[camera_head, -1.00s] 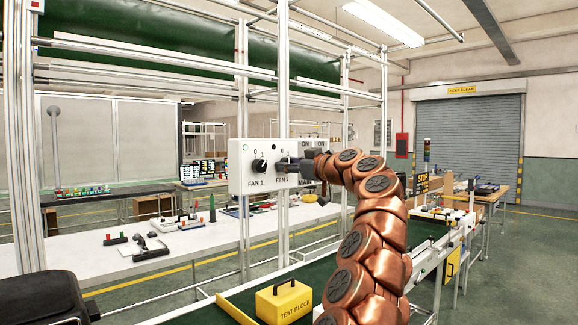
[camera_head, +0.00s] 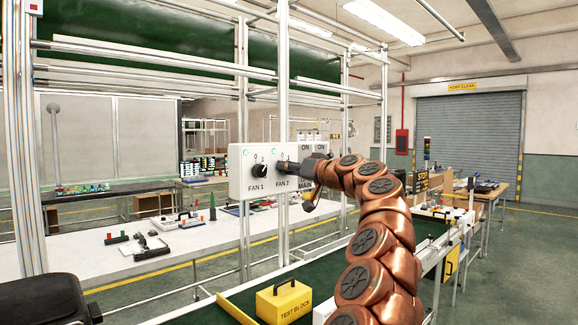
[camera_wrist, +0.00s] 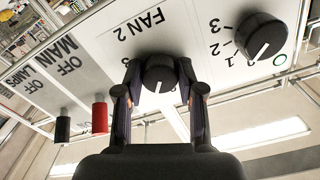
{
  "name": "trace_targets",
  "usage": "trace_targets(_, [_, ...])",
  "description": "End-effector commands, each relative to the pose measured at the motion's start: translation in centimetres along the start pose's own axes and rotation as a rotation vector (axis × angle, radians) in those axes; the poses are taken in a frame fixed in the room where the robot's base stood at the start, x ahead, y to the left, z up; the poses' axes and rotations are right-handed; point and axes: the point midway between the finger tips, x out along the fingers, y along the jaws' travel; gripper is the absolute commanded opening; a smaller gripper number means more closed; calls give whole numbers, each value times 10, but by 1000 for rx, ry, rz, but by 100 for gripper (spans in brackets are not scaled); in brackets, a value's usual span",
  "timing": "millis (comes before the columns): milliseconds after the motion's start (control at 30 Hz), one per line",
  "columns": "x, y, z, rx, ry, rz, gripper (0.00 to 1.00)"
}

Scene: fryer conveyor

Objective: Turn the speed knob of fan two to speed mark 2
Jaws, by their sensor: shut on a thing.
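The fan two knob (camera_wrist: 160,72) is a round black dial with a white pointer line, under the FAN 2 label in the upside-down wrist view. My gripper (camera_wrist: 159,80) has one finger on each side of it and is shut on it. The pointer slants toward the palm side, away from the label. My gripper covers most of this dial's marks, so I cannot tell which mark it points to. In the head view, my gripper (camera_head: 297,168) is at the white control panel (camera_head: 236,180) and partly hides this knob.
The fan one knob (camera_wrist: 259,36) sits beside it, left in the head view. A red lever (camera_wrist: 100,115) and a black lever (camera_wrist: 62,127) stand out on the other side. A yellow test block (camera_head: 284,302) lies on the green conveyor below. A frame post (camera_head: 283,90) rises behind the panel.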

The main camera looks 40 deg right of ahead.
Motion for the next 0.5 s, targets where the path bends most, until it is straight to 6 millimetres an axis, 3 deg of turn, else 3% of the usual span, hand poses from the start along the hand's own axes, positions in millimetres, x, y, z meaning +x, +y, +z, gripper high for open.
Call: trace_targets(500, [0,-2,-4,471,2,-2,3])
